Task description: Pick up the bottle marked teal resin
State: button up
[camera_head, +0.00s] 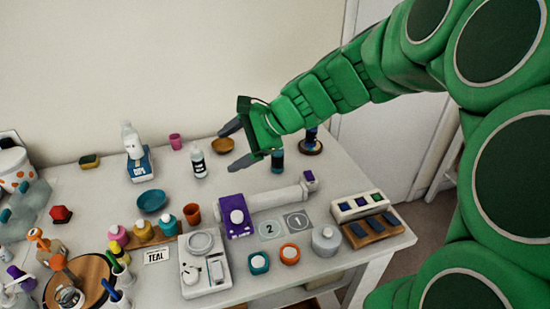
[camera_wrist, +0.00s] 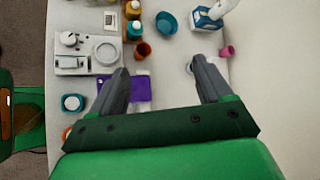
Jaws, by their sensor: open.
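A small bottle with a teal cap (camera_head: 168,224) stands at the right end of a row with a yellow and a pink bottle, on a wooden strip. The teal bottle also shows at the top of the wrist view (camera_wrist: 134,31). Any writing on it is too small to read. My gripper (camera_head: 236,147) is open and empty above the back of the table, right of and behind the bottle. Its two fingers (camera_wrist: 158,66) have bare tabletop between them in the wrist view.
A brown cup (camera_head: 192,214) stands close beside the teal bottle, with a blue bowl (camera_head: 152,201) behind. A white dropper bottle (camera_head: 198,163) is near my fingertips. A purple device (camera_head: 237,217) and a scale (camera_head: 204,272) stand nearby. Clear tabletop lies behind the brown cup.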

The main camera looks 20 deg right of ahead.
jog(key=w+d+m+t, duration=0.4)
jog(key=w+d+m, duration=0.4)
jog(key=w+d, duration=0.2)
jog(key=m+t+h, duration=0.2)
jog(key=m+t, duration=0.1)
jog(key=m, duration=0.4)
send_over(283, 152)
jog(key=s+d, duration=0.2)
jog(key=s, duration=0.1)
notch_tip(283, 152, down, 3)
notch_tip(283, 152, down, 15)
jog(key=shift+r, duration=0.1)
jog(key=shift+w+f, duration=0.15)
jog(key=shift+f, duration=0.5)
jog(key=shift+x, duration=1.15)
jog(key=shift+a+r+x, duration=0.1)
jog(key=shift+r+x, duration=0.05)
jog(key=shift+x, duration=1.2)
jog(key=shift+a+r+x, duration=0.1)
jog(key=shift+r+x, duration=0.05)
jog(key=shift+x, duration=1.15)
jog(key=c, duration=1.2)
